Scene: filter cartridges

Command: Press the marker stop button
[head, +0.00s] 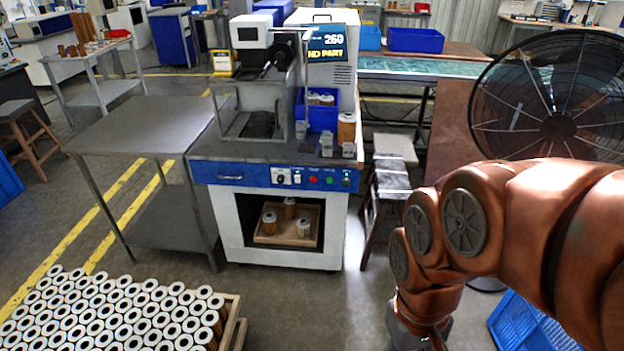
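The marking machine (275,215) stands in the middle of the head view, with a blue control strip (232,172) along its front edge. A red button (312,180) sits on the strip, with a green button (329,181) to its right and dark knobs or switches to its left. The labels are too small to read, so I cannot confirm which is the marker stop. My copper arm comes in from the right and bends down. My gripper (418,343) is at the bottom edge, mostly cut off, well below and right of the buttons; its fingers are hidden.
A pallet of cartridges (236,330) is at bottom left. A grey table (140,125) stands left of the machine. Stools (392,150) stand close to its right, and a large fan (555,115) is behind my arm. Floor before the machine is clear.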

